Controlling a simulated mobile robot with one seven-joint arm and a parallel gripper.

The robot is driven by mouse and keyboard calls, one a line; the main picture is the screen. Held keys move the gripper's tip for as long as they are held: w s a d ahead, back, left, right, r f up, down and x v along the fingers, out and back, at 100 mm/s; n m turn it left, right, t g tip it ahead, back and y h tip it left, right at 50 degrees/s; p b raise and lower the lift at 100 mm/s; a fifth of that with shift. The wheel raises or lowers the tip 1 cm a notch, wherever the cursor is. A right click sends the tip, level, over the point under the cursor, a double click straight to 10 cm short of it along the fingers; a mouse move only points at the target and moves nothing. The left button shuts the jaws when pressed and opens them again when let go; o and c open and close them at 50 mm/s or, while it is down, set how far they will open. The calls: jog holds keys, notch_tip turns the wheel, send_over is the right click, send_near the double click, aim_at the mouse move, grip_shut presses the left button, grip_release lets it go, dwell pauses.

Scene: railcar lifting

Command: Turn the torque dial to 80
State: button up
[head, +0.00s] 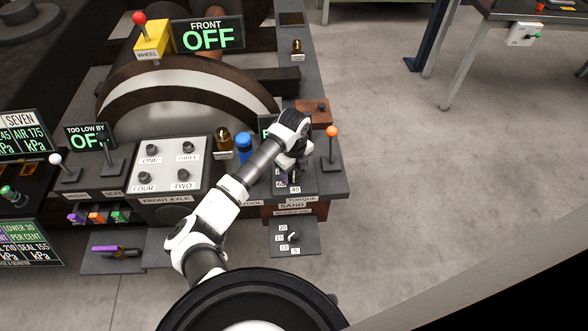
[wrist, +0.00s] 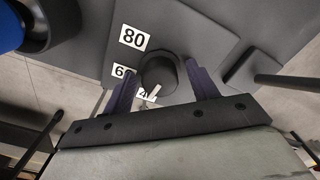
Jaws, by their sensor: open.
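The torque dial (wrist: 158,72) is a dark round knob with a white pointer mark. In the wrist view its pointer is directed toward the 40 label (wrist: 146,95). The 60 label (wrist: 122,72) lies left of the knob and the 80 label (wrist: 134,38) above and left of it. My gripper (wrist: 163,79) is open, with one purple-grey finger on each side of the knob; I cannot tell whether they touch it. In the head view my gripper (head: 287,181) is over the dial panel, above the TORQUE label (head: 302,198), and hides most of the dial.
An orange-topped lever (head: 332,145) stands right of my gripper, and a blue cylinder (head: 244,147) stands left of the arm. Open floor (head: 420,130) lies to the right.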

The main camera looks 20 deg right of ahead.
jog(key=c, duration=1)
